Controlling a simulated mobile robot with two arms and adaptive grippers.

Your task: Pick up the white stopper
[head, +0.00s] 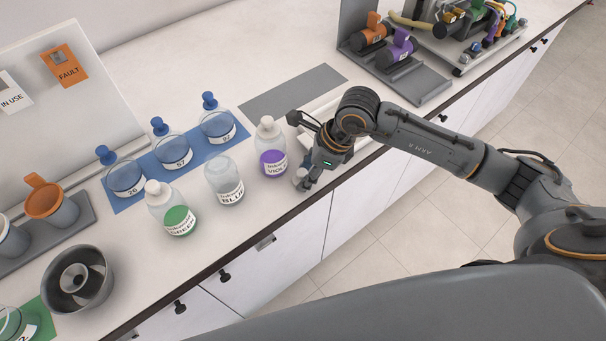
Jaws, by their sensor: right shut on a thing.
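My right gripper (304,182) reaches down to the counter near its front edge, just right of the violet-labelled bottle (272,163). It is shut on a small pale thing at its fingertips, which looks like the white stopper (299,174); the fingers hide most of it. The blue-labelled bottle (224,181) stands upright with no stopper in its neck. The violet-labelled bottle and the green-labelled bottle (172,209) each have a white stopper on top. My left gripper is not in view.
Several blue-handled glass vessels (172,149) stand on a blue mat behind the bottles. A grey mat (293,90) lies bare behind my gripper. A pale tray is partly hidden by my arm.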

